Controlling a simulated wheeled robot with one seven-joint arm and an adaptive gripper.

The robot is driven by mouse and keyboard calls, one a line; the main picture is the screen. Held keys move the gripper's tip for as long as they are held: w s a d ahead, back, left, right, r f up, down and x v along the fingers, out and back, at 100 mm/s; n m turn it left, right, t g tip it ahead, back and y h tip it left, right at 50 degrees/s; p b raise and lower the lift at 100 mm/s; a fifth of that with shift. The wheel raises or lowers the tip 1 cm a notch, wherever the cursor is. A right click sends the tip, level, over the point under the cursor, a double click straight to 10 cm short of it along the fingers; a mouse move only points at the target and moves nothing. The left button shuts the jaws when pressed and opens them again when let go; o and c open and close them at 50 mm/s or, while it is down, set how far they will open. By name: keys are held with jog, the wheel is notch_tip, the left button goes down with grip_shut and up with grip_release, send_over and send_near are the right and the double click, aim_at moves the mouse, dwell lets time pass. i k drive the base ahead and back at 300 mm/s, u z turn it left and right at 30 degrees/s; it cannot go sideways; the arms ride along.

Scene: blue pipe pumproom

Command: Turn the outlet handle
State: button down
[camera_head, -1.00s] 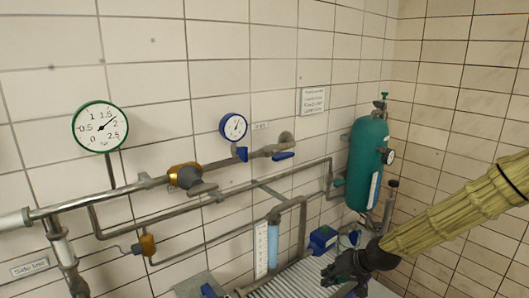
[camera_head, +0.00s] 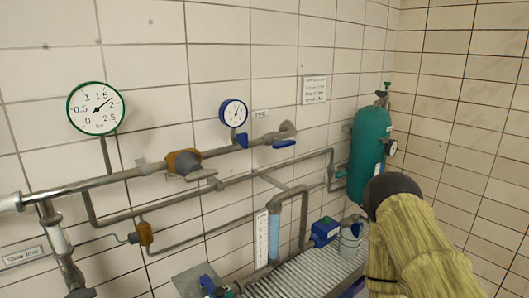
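Several blue handles show on the pipework, and I cannot tell from any readable label which is the outlet handle. One blue lever (camera_head: 284,144) sits at the right end of the upper pipe, below a small illegible label (camera_head: 261,114). A smaller blue handle (camera_head: 242,140) sits under the blue-rimmed gauge (camera_head: 234,112). Another blue handle (camera_head: 207,284) stands low near the bottom edge. My arm, in a yellow sleeve with a dark rounded joint, fills the lower right, apart from the two upper handles in the picture. My gripper is not visible.
A green-rimmed gauge (camera_head: 96,108) and a brass valve body (camera_head: 183,162) are on the left. A teal tank (camera_head: 369,150) stands in the corner, partly behind my arm. A blue box (camera_head: 325,231) and a ribbed grey surface (camera_head: 299,276) lie below. The upper wall is mostly bare.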

aim_at(355, 227)
jog(key=u, duration=0.75)
jog(key=k, duration=0.9)
jog(key=z, duration=0.95)
jog(key=i, duration=0.55)
jog(key=z, duration=0.05)
